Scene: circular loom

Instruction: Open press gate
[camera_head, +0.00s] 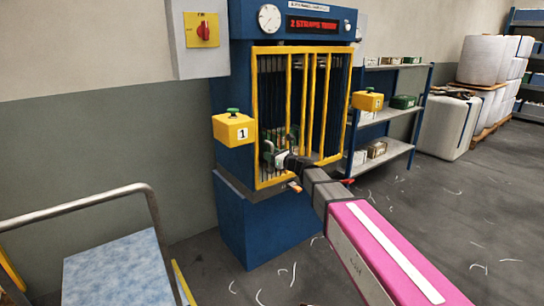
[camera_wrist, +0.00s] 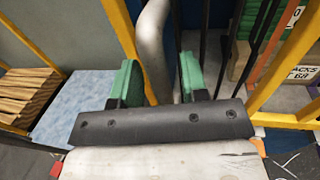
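The press gate (camera_head: 321,100) is a yellow barred frame on the front of the blue press (camera_head: 262,225); it looks closed. A grey bar handle (camera_wrist: 154,45) stands in front of the gate's yellow edge post (camera_wrist: 119,25) in the wrist view. In the head view the handle (camera_head: 268,146) is small, near the gate's lower left. My gripper (camera_wrist: 160,70) has two green fingers, one on each side of the handle, with narrow gaps showing. My gripper (camera_head: 278,156) is at the gate's lower left in the head view, and my forearm comes from the lower right.
Yellow button boxes (camera_head: 234,129) (camera_head: 367,101) flank the press. A grey control box with a red knob (camera_head: 203,32) hangs at upper left. A cart with a blue top (camera_head: 120,272) stands at lower left. Shelves (camera_head: 385,117) stand to the right. Scraps lie on the open floor.

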